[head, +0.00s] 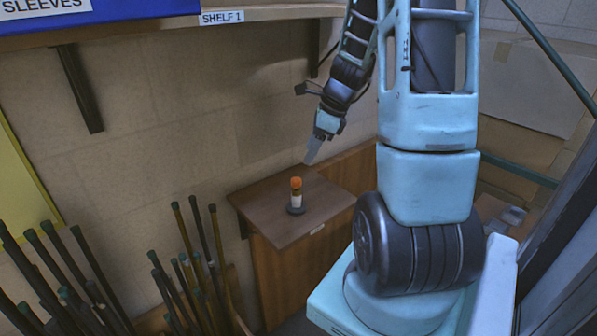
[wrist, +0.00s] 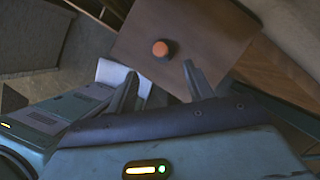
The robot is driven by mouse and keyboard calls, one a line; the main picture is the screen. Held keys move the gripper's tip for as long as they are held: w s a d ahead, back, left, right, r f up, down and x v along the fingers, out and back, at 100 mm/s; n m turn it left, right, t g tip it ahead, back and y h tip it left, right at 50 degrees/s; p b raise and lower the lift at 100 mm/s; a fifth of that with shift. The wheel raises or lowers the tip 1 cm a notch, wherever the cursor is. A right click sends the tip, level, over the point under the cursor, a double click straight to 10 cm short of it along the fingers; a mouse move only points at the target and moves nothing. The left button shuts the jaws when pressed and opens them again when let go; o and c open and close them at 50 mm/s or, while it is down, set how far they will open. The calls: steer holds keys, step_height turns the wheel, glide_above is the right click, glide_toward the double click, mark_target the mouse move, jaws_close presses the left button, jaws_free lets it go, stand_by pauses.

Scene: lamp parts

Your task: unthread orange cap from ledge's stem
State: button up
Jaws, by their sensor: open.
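The orange cap (head: 296,183) sits on top of an upright pale stem (head: 296,198) with a dark round base, which stands on the brown wooden ledge (head: 262,208). In the wrist view the orange cap (wrist: 160,48) shows from above, beyond the fingertips, with the ledge (wrist: 205,25) around it. My gripper (head: 310,158) is above the ledge, a little up and right of the cap in the head view, apart from it. In the wrist view my gripper (wrist: 160,72) has its two fingers spread with nothing between them. The stem is mostly hidden there.
Several dark rods with green ends (head: 195,260) stand left of the ledge. A shelf (head: 150,33) labelled SHELF 1 is above on the wall, with a blue box (head: 100,8) on it. The ledge top around the stem is otherwise clear.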

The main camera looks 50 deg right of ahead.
mark_target(296, 179)
steer(key=x, duration=0.9)
steer(key=shift+a+f, duration=0.1)
steer(key=shift+f, duration=0.2)
